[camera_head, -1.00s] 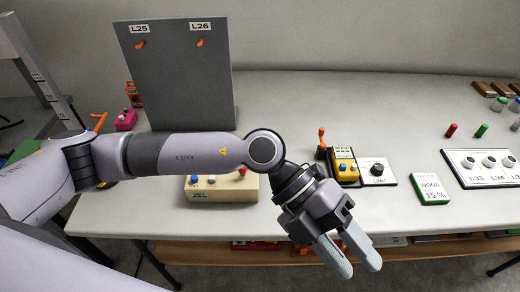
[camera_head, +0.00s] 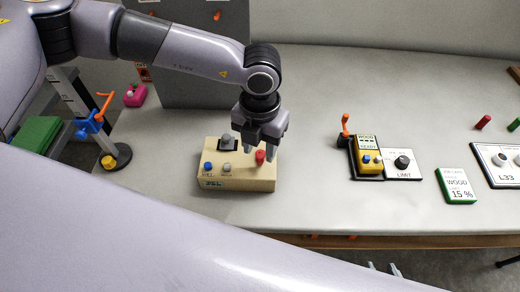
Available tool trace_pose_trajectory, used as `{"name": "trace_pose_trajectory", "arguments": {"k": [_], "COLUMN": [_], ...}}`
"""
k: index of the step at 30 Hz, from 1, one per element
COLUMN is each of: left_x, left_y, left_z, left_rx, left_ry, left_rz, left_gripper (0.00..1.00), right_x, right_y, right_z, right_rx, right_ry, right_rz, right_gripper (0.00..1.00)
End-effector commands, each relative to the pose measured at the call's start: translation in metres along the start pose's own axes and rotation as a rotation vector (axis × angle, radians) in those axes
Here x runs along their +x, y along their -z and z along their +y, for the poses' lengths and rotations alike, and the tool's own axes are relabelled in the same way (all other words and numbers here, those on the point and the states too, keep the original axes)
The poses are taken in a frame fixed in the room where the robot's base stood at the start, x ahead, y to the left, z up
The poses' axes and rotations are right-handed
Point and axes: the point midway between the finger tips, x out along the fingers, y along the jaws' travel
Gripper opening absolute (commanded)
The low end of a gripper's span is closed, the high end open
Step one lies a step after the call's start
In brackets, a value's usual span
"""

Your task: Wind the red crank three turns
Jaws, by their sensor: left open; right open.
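A beige box (camera_head: 238,184) with a red crank or knob (camera_head: 260,158) at its right side stands on the grey table. Its top also carries a blue button (camera_head: 208,167), a pale button (camera_head: 227,168) and a grey knob on a dark plate (camera_head: 227,140). My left gripper (camera_head: 260,150) points down over the box, open, its fingers on either side of the red part. Whether they touch it I cannot tell. The tips of my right gripper (camera_head: 384,268) show at the bottom, in front of the table edge; the rest is hidden.
A blue stand with an orange crank (camera_head: 104,101) and a pink device (camera_head: 135,95) are at the left. An upright grey panel (camera_head: 190,75) stands behind.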

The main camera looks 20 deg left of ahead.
Motion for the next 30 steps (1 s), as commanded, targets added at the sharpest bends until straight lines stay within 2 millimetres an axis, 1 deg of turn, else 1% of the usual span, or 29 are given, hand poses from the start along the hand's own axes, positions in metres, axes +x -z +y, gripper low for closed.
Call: {"name": "trace_pose_trajectory", "arguments": {"k": [3, 6, 9, 15, 16, 17, 18, 19, 20, 30], "left_x": [0.015, 0.023, 0.027, 0.028, 0.028, 0.028, 0.028, 0.028, 0.028, 0.028], "left_y": [0.001, 0.000, 0.000, 0.000, 0.000, 0.000, 0.000, 0.000, 0.000, 0.000], "left_z": [0.000, -0.001, 0.000, -0.001, -0.001, -0.001, -0.001, -0.001, -0.001, 0.000], "left_rx": [0.001, 0.000, 0.001, 0.001, 0.001, 0.002, 0.001, 0.002, 0.001, 0.025], "left_ry": [-0.001, 0.001, 0.001, 0.002, 0.002, 0.002, 0.002, 0.002, 0.002, 0.003], "left_rz": [0.002, 0.000, 0.000, 0.000, 0.000, 0.000, 0.000, 0.000, 0.000, -0.001], "left_gripper": [0.43, 0.43, 0.43, 0.43, 0.40, 0.30, 0.17, 0.07, 0.00, 0.00], "right_x": [-0.002, -0.002, -0.002, -0.002, -0.002, -0.002, -0.002, -0.002, -0.002, 0.000], "right_y": [0.002, 0.003, 0.003, 0.003, 0.003, 0.002, 0.003, 0.002, 0.002, 0.000], "right_z": [0.000, 0.000, 0.000, 0.000, 0.000, 0.000, 0.000, 0.000, 0.000, 0.000], "right_rx": [0.000, 0.000, 0.000, 0.000, 0.000, 0.000, 0.000, 0.000, 0.000, 0.000], "right_ry": [0.000, 0.000, 0.000, 0.000, 0.000, 0.000, 0.000, 0.000, 0.000, 0.000], "right_rz": [0.000, 0.000, 0.000, -0.001, -0.001, -0.001, -0.001, -0.001, -0.001, -0.001], "right_gripper": [0.43, 0.43, 0.43, 0.43, 0.43, 0.43, 0.43, 0.43, 0.43, 0.43]}}
